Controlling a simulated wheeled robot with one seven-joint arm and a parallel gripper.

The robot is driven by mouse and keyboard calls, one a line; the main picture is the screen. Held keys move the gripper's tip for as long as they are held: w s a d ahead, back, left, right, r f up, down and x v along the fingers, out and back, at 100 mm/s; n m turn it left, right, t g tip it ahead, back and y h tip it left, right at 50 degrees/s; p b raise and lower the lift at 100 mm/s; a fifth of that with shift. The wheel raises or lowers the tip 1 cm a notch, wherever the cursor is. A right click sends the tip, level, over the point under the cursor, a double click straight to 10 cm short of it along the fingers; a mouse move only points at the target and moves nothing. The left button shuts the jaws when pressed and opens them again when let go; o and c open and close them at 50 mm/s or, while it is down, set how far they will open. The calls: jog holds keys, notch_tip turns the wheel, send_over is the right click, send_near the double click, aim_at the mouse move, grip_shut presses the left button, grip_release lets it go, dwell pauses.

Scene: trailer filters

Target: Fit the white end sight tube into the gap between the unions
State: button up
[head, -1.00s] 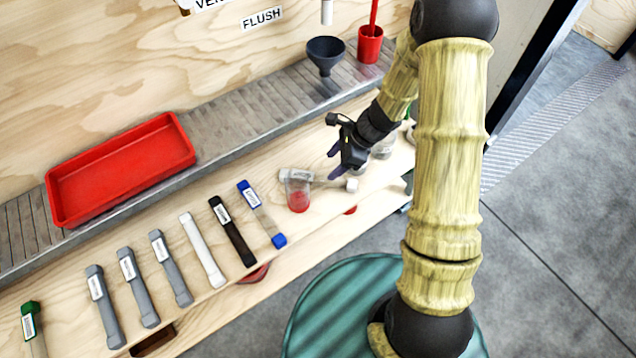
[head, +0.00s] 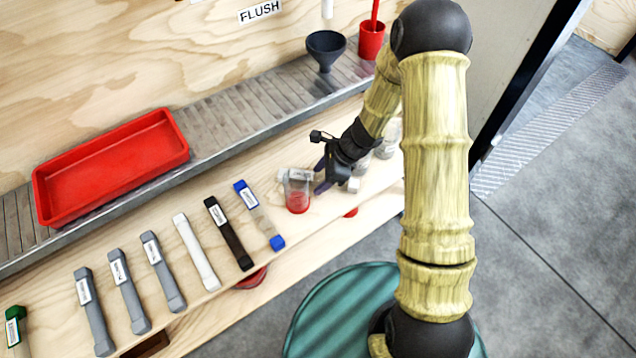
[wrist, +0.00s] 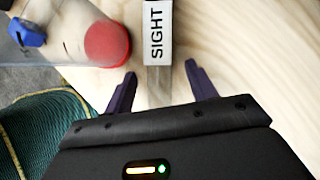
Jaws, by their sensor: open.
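The white end sight tube (head: 297,174) lies on the wooden bench, behind the red-bottomed clear cup. Its labelled white end shows beside the cup, and its other white end (head: 353,185) shows by my gripper. In the wrist view the end labelled SIGHT (wrist: 158,40) is just ahead of my fingers. My gripper (head: 320,178) is open, its dark purple fingers (wrist: 161,85) apart on either side of the clear middle of the tube. I cannot tell how high the fingers are above it. I cannot make out the unions or the gap between them.
The clear cup with red bottom (head: 298,196) stands close to my fingers. A blue-ended tube (head: 259,214), a dark bar (head: 230,235), a white bar (head: 197,252) and several grey bars lie leftward. A red tray (head: 110,165) and dark funnel (head: 326,48) are behind.

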aim_at(321, 177)
dwell(0.5)
grip_shut()
notch_tip(321, 177, up, 10)
jog(key=p, duration=0.5)
dwell(0.8)
